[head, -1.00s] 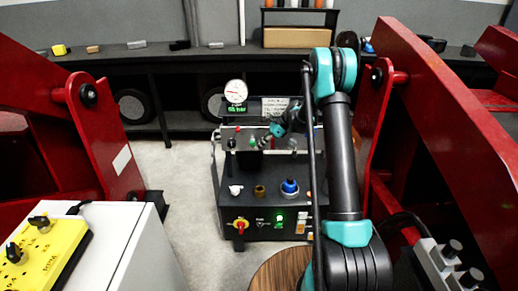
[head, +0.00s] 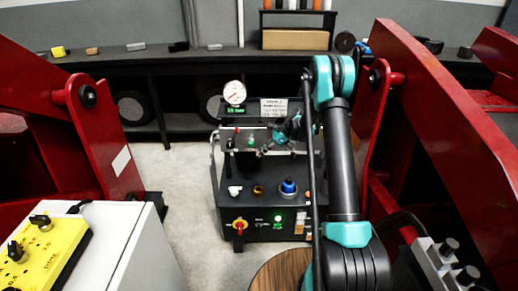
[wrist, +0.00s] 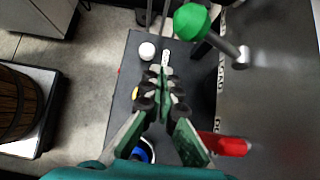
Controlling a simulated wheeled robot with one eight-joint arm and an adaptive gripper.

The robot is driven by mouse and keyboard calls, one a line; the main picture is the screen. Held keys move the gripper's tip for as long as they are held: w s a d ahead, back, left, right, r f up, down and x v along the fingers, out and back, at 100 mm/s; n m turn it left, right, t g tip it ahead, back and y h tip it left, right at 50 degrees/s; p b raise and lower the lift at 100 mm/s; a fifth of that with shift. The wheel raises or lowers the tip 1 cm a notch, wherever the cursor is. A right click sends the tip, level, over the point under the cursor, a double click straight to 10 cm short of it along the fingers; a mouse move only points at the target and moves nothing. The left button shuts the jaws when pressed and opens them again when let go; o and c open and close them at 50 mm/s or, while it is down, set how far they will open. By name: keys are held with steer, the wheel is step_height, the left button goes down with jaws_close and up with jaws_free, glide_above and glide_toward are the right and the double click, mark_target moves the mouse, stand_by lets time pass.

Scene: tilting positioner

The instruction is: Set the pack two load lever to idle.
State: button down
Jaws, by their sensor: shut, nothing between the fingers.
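A black pack (head: 262,195) with a row of levers on its upper part stands in the middle of the head view. In the wrist view a lever with a green knob (wrist: 192,22) has a metal stem running right to the panel. A red handle (wrist: 225,145) is at the lower right. I cannot read which lever belongs to pack two. My gripper (wrist: 163,75) is shut and empty, apart from the green knob in the picture and left of the red handle. In the head view my gripper (head: 279,136) is by the lever row, hiding part of it.
A gauge (head: 234,92) stands above the pack. A white knob (wrist: 147,50) and a blue knob (head: 289,187) sit on its top. Red frames flank it (head: 105,150) on both sides. A yellow control box (head: 40,250) is at the lower left. Clear floor lies left of the pack.

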steer(key=w+d+r, duration=0.2)
steer(key=d+r, duration=0.4)
steer(key=r, duration=0.1)
steer(key=shift+w+d, duration=0.3)
steer(key=shift+d, duration=0.1)
steer(key=shift+f, duration=0.1)
